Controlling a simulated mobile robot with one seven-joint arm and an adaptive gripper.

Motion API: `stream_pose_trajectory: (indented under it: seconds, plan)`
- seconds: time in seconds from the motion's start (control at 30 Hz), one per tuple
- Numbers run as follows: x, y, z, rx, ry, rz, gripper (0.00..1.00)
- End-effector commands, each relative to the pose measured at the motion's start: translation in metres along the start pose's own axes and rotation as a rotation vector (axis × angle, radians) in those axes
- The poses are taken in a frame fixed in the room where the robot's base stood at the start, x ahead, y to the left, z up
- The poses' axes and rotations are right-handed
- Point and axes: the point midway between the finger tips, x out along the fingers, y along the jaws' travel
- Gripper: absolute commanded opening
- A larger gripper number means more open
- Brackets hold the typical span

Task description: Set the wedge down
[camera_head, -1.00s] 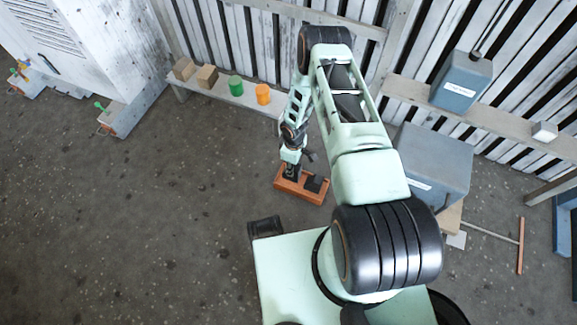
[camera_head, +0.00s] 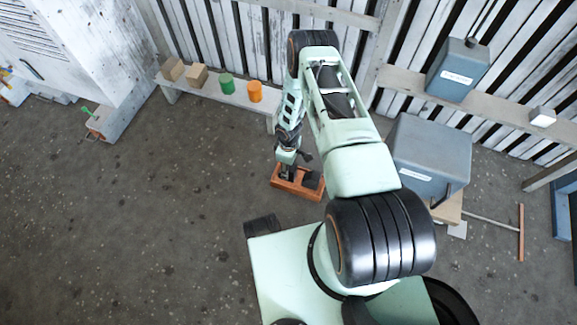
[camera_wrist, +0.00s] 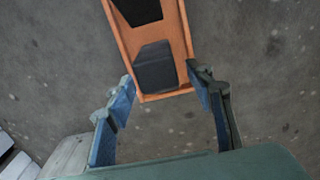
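An orange-brown open tray (camera_head: 312,195) lies low on the floor below my arm, with dark pieces in it. The wrist view shows the tray's orange rim (camera_wrist: 122,38) around two dark grey pieces. The nearer piece (camera_wrist: 155,68) has cut-off corners; the farther piece (camera_wrist: 138,8) is cropped by the frame edge. I cannot tell which, if either, is the wedge. My gripper (camera_wrist: 161,84) is open, its fingers apart on either side of the tray's near end. The right finger overlaps the rim in view; contact cannot be told. In the head view, my gripper (camera_head: 285,171) is at the tray's left part.
A low bench (camera_head: 207,91) behind holds two tan boxes (camera_head: 184,72), a green cylinder (camera_head: 226,83) and an orange one (camera_head: 254,92). A large grey-blue box (camera_head: 430,152) stands right of my arm. A T-shaped bar (camera_head: 520,232) lies at right.

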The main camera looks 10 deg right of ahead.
Motion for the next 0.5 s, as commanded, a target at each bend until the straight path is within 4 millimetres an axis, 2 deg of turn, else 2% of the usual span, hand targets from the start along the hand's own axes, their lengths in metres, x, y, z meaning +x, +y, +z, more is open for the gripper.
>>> stream_pose_trajectory:
  seconds: [0.27,0.37,0.5]
  plan:
    - [-0.003,0.000,0.000,0.000,0.000,0.000,0.49]
    - [-0.015,0.000,0.000,0.000,0.000,0.000,0.49]
    - [-0.044,0.001,-0.001,0.000,0.000,0.001,0.49]
